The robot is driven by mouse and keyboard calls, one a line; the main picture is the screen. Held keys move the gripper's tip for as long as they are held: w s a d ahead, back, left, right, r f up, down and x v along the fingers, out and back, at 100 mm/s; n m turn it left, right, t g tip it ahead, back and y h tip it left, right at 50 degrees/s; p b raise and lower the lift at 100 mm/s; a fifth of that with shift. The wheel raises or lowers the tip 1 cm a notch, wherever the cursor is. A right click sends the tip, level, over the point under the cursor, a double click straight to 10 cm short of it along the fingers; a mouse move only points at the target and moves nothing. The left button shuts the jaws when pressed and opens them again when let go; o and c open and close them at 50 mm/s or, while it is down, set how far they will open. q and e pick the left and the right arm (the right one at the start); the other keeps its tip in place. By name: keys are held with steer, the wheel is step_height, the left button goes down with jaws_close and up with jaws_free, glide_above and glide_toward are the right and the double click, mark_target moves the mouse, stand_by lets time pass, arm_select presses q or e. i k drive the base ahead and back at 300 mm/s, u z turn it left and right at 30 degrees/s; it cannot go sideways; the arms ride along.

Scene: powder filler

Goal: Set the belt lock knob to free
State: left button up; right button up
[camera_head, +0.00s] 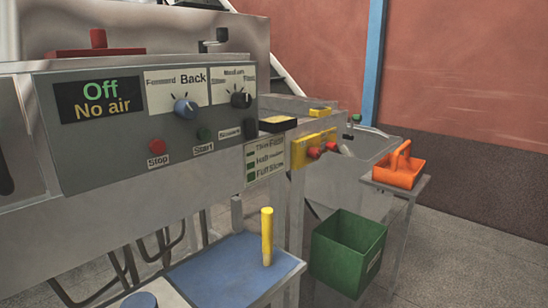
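No knob in view carries a readable belt lock label, so I cannot tell which one it is. Two red knobs (314,152) (332,146) stick out of a yellow block (300,150) right of the panel. A red knob (98,38) stands on a red plate at the top left. Neither of my grippers is in view.
The panel display (98,95) reads "Off" and "No air". Below are a red Stop button (157,147) and a Start button (204,134). A yellow post (267,237) stands on a blue-topped table (222,270). A green bin (347,252) and an orange carrier (399,170) are at the right.

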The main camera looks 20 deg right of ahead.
mark_target(328, 146)
steer(key=z, duration=1.65)
steer(key=i, duration=0.65)
steer(key=z, duration=0.7)
steer(key=i, duration=1.15)
steer(key=u, duration=1.1)
steer(key=i, duration=0.75)
steer(key=u, duration=0.85)
